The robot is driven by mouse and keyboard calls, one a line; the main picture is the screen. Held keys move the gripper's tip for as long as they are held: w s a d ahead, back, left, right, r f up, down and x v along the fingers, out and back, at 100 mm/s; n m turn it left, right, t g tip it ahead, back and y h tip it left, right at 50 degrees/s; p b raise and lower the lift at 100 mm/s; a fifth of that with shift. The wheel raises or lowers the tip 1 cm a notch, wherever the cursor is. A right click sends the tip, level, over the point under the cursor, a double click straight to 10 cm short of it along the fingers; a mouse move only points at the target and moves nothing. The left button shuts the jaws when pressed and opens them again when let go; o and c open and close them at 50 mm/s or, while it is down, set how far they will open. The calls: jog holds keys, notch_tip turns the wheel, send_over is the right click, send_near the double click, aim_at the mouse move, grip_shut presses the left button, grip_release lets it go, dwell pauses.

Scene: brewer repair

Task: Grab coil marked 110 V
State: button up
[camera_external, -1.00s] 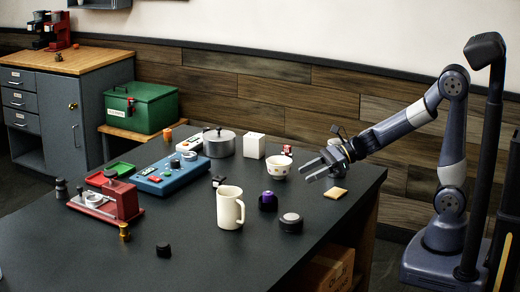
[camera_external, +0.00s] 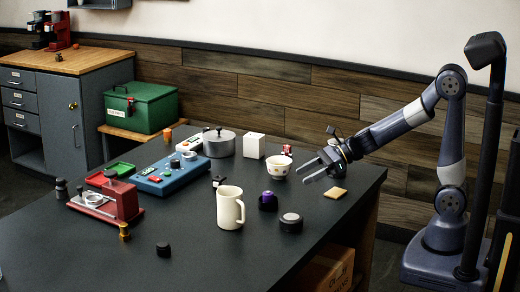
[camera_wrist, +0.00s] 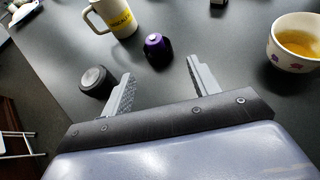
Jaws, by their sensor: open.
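No marking reading 110 V is legible in either view, so I cannot tell which thing is that coil. My gripper (camera_external: 301,176) is open and empty above the right part of the dark table. In the wrist view its two fingers (camera_wrist: 160,68) are spread apart. A small black piece with a purple top (camera_external: 268,201) stands beyond the fingers; it also shows in the wrist view (camera_wrist: 157,50). A dark round puck with a grey top (camera_external: 291,222) lies beside it, and to the left of the fingers in the wrist view (camera_wrist: 96,81).
A cream mug (camera_external: 229,208) and a bowl (camera_external: 279,166) stand near the gripper. A blue control box (camera_external: 168,176), a red machine (camera_external: 118,200) and a silver pot (camera_external: 219,146) occupy the left and back. The front table area is mostly clear.

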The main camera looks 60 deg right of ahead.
aim_at(224, 178)
jog(key=w+f+m+h, duration=0.1)
jog(key=w, duration=0.2)
jog(key=w+a+f+m+h, duration=0.1)
jog(key=w+h, duration=0.1)
jog(key=w, duration=0.1)
jog(key=w+f+m+h+p, duration=0.1)
jog(key=w+m, duration=0.1)
jog(key=w, duration=0.1)
jog(key=shift+w+a+f+t+h, duration=0.25)
jog(key=shift+a+f+t+h, duration=0.05)
jog(key=shift+a+f+h, duration=0.1)
jog(key=w+a+m+t+h, duration=0.1)
jog(key=w, duration=0.1)
jog(key=w+a+r+m+t+h, duration=0.1)
jog(key=w, duration=0.2)
jog(key=w+a+m+t+h+p, duration=0.1)
jog(key=w+a+m+h, duration=0.1)
jog(key=w, duration=0.1)
jog(key=shift+r, duration=0.3)
jog(key=shift+t, duration=0.3)
jog(key=p+x, duration=0.1)
jog(key=x, duration=0.4)
jog(key=shift+w, duration=0.25)
jog(key=x, duration=0.1)
jog(key=p+x, duration=0.1)
jog(key=x, duration=0.2)
jog(key=shift+d+p, duration=0.35)
jog(key=shift+w+f, duration=0.3)
jog(key=shift+w, duration=0.35)
jog(key=shift+c, duration=0.5)
